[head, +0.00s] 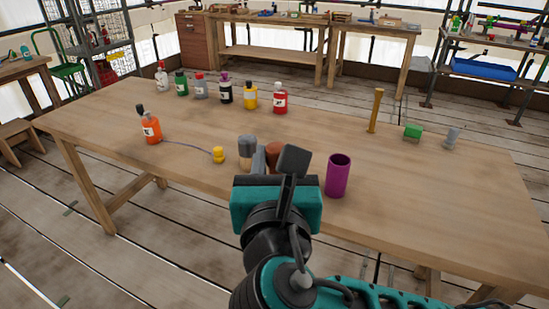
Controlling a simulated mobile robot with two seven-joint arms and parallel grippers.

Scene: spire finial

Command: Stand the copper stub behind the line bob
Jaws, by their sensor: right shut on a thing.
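My right gripper (276,160) is near the front middle of the table, its dark fingers shut on a reddish-brown piece that looks like the copper stub (272,152). The fingers and gripper body hide most of the stub, so I cannot tell whether it touches the table. A small yellow bob (218,155), which looks like the line bob, sits left of the gripper. A thin bluish line runs from it to an orange bottle (152,129) with a dark cap. My left gripper is not in view.
A grey-and-tan piece (246,147) stands just left of the gripper, and a purple cylinder (338,176) just right. Several labelled bottles (225,90) line the back left. The table (330,130) is clear behind the bob.

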